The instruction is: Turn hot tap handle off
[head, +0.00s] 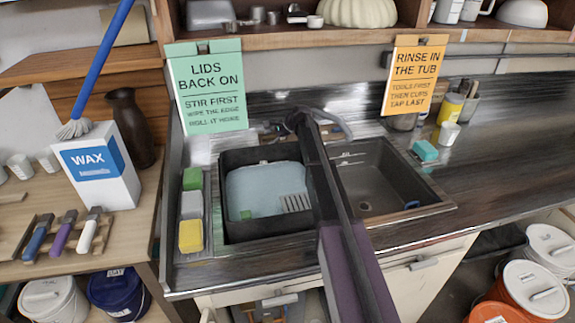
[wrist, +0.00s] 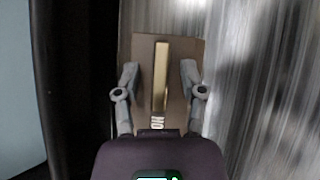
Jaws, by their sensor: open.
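In the wrist view a brass-coloured bar handle (wrist: 161,75) stands lengthwise on a brown plate (wrist: 190,50). Partly hidden lettering, which looks like "HO", shows on the plate at the handle's near end. My gripper (wrist: 160,68) is open, with one grey finger on each side of the handle and a gap on both sides. In the head view my dark arm reaches over the sink to its back edge and hides my gripper and most of the handle area. A grey curved spout (head: 337,122) shows just right of the arm's end.
The left basin (head: 232,232) holds bluish water or a tub; the right basin (head: 375,185) is dark. Sponges (head: 191,205) lie at the left rim. A green sign (head: 207,90) and an orange sign (head: 414,80) hang behind. Metal counter is open to the right.

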